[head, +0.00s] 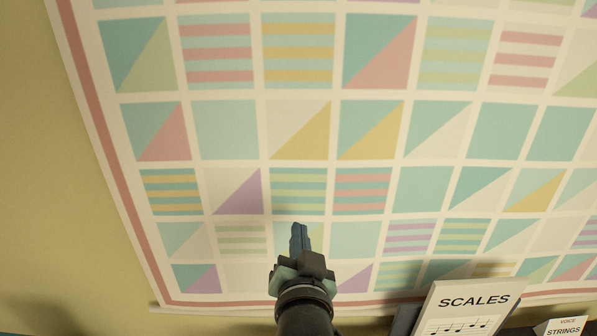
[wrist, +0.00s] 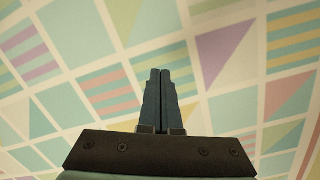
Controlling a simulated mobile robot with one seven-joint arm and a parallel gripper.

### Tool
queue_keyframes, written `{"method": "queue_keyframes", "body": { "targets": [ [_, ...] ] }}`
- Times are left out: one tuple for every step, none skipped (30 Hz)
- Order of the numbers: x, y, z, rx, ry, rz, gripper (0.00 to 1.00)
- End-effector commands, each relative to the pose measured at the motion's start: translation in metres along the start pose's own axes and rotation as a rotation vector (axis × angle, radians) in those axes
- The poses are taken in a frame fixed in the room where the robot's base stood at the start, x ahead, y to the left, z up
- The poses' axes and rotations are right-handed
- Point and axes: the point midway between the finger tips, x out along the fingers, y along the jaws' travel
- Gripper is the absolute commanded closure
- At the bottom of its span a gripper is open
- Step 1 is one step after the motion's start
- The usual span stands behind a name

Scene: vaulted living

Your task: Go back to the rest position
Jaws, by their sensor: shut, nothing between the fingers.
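My gripper (head: 299,236) shows at the lower middle of the head view, at the end of my dark arm, pointing up in the picture. In the wrist view my gripper (wrist: 160,75) has its two dark fingers side by side, shut with nothing between them. Behind it is a large patterned quilt-like hanging (head: 370,182) with pastel squares, stripes and triangles. It also fills the background of the wrist view (wrist: 85,30). I cannot tell the exact gap between the fingers and the hanging.
A white card or book marked "SCALES" (head: 470,301) stands at the bottom right. A smaller item marked "STRINGS" (head: 564,327) is beside it, cut off by the frame edge. A plain yellowish wall (head: 40,170) shows at the left.

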Motion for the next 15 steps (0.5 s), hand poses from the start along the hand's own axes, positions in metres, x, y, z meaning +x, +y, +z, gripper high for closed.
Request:
{"method": "queue_keyframes", "body": {
  "targets": [
    [-0.006,-0.019,-0.04,-0.038,0.085,-0.033,1.0],
    [-0.011,-0.028,-0.061,-0.062,0.13,-0.049,1.0],
    [-0.018,-0.04,-0.088,-0.092,0.191,-0.067,1.0],
    [-0.026,-0.049,-0.108,-0.115,0.239,-0.081,1.0],
    [-0.034,-0.058,-0.128,-0.138,0.286,-0.093,1.0],
    [-0.046,-0.07,-0.154,-0.167,0.351,-0.108,1.0],
    [-0.056,-0.079,-0.173,-0.19,0.4,-0.119,1.0],
    [-0.068,-0.088,-0.191,-0.211,0.45,-0.129,1.0],
    [-0.084,-0.098,-0.214,-0.239,0.516,-0.14,1.0],
    [-0.097,-0.106,-0.23,-0.26,0.563,-0.146,1.0],
    [-0.11,-0.113,-0.245,-0.278,0.611,-0.151,1.0],
    [-0.127,-0.121,-0.263,-0.302,0.669,-0.157,1.0],
    [-0.14,-0.127,-0.274,-0.318,0.71,-0.16,1.0],
    [-0.152,-0.132,-0.284,-0.331,0.749,-0.163,1.0],
    [-0.166,-0.138,-0.296,-0.348,0.795,-0.165,1.0]
  ]
}}
